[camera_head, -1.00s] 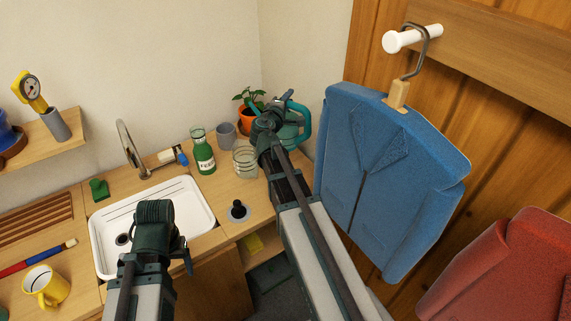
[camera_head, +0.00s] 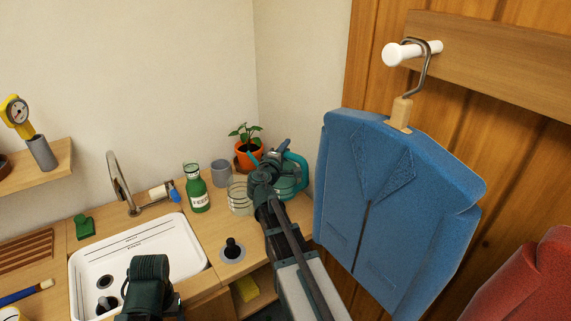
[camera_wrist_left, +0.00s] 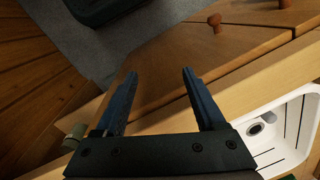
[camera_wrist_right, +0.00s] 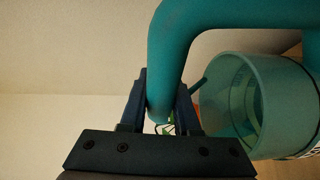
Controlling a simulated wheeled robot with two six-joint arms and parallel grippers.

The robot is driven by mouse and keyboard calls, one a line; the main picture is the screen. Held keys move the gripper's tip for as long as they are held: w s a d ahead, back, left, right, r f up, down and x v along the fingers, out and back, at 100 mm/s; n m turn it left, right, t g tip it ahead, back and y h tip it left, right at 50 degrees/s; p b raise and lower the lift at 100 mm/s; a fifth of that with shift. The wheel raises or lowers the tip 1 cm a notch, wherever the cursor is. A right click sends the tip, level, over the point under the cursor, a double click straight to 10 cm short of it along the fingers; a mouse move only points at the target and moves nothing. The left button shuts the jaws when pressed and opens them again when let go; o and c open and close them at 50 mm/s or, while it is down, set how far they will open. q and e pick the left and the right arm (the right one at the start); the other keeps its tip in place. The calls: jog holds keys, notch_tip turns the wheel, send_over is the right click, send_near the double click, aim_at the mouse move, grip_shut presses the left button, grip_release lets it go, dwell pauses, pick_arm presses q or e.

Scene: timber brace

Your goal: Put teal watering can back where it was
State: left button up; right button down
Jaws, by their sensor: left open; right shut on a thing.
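The teal watering can (camera_head: 292,180) is at the right end of the counter, close to the wall corner, partly hidden behind my right gripper (camera_head: 268,166). In the right wrist view my right gripper (camera_wrist_right: 162,100) is shut on the can's thick teal handle (camera_wrist_right: 172,60), and the can's round open body (camera_wrist_right: 262,105) is to the right of the fingers. I cannot tell whether the can's base touches the counter. My left gripper (camera_wrist_left: 155,85) is open and empty; in the left wrist view it is over the wooden cabinet front, beside the sink edge.
An orange plant pot (camera_head: 247,155), grey cup (camera_head: 221,173), glass jar (camera_head: 239,196) and green bottle (camera_head: 196,190) stand close by on the counter. A white sink (camera_head: 190,236) is to the left. A blue jacket (camera_head: 395,200) hangs at right, close to my right arm.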

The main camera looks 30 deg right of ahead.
notch_tip(320, 180, down, 4)
jog(key=b, duration=0.3)
jog(key=shift+r+b, duration=0.2)
jog(key=shift+b, duration=0.1)
jog(key=shift+f, duration=0.1)
jog(key=c, duration=1.1)
grip_release()
jog(key=shift+f, duration=0.1)
jog(key=o, duration=0.5)
jog(key=shift+c, duration=0.2)
jog(key=v, duration=1.2)
jog(key=shift+p, duration=0.45)
